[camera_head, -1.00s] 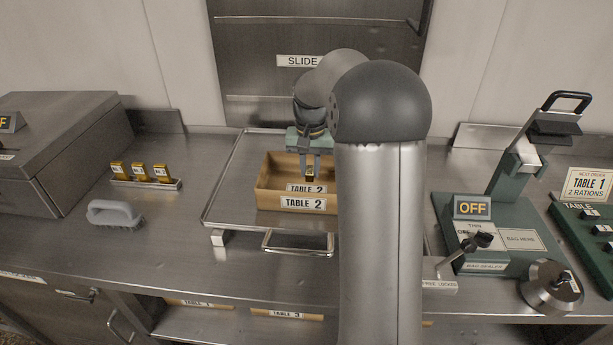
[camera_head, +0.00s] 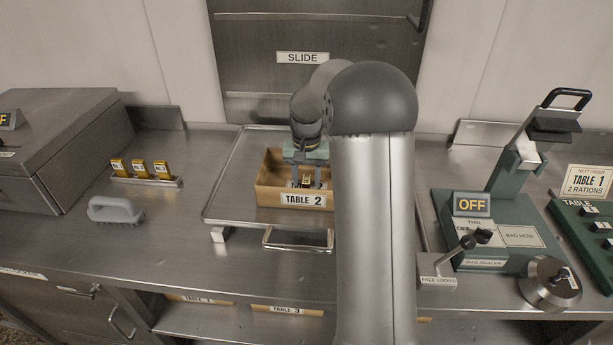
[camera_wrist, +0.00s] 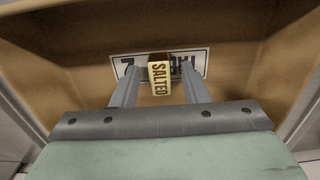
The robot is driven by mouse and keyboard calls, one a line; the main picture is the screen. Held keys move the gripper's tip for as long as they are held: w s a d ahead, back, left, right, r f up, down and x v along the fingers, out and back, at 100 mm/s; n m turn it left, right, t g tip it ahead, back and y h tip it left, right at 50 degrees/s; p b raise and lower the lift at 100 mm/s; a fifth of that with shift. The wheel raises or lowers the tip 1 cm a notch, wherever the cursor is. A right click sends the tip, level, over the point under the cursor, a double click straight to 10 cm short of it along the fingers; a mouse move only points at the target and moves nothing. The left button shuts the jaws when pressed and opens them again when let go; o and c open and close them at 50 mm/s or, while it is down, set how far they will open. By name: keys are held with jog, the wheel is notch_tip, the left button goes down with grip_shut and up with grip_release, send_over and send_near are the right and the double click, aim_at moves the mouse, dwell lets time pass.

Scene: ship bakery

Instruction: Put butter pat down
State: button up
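The butter pat (camera_wrist: 159,75), a small gold block marked SALTED, is between my gripper's fingers in the wrist view. My gripper (camera_wrist: 160,80) is open, with a gap visible on each side of the pat. Both are inside the tan TABLE 2 box (camera_head: 272,193) in the head view, where the pat (camera_head: 306,182) shows small and dark behind the front wall. The pat seems to stand upright in the box; its underside is hidden. A white label (camera_wrist: 125,65) shows behind it. My arm hides the box's right end.
The box stands on a metal tray (camera_head: 228,190) with a front handle. Left are several gold blocks in a rack (camera_head: 147,181) and a grey brush (camera_head: 115,210). Right stands the green bag sealer (camera_head: 480,262), its sign reading OFF. Counter between brush and tray is clear.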

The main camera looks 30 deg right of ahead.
aim_at(306, 179)
notch_tip(306, 179, up, 12)
jog(key=s+a+f+n, duration=0.2)
jog(key=s+a+n, duration=0.1)
jog(key=s+a, duration=0.9)
jog(key=s+a+f+n, duration=0.1)
jog(key=s+a+f, duration=0.1)
jog(key=s, duration=0.6)
jog(key=s+a+f+n, duration=0.2)
jog(key=s+f, duration=0.3)
jog(key=s, duration=0.4)
jog(key=shift+a+n+t, duration=0.15)
jog(key=shift+n+t, duration=0.15)
